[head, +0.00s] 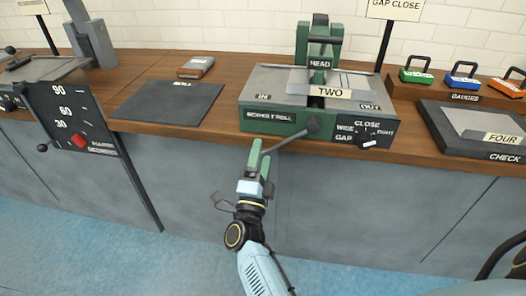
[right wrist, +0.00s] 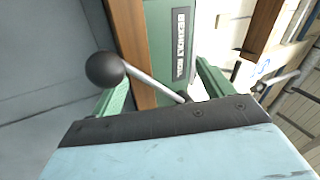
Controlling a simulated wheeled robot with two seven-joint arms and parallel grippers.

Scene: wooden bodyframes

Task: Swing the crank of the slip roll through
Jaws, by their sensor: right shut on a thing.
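The green slip roll (head: 270,120) stands on the wooden bench, with a plate reading TWO (head: 330,92) on its top. Its crank (head: 288,140) is a grey rod with a black ball knob (head: 313,125), in front of the machine's front face. My right gripper (head: 261,157) is at the rod's lower left end, shut on the crank rod. My left gripper is not in view.
A gap lever (head: 368,141) sits on the slip roll's front right. A dark mat (head: 168,103) lies left of it, a CHECK plate (head: 450,140) right of it. Coloured gauges (head: 462,80) stand behind the plate. A dial panel (head: 72,115) is at far left.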

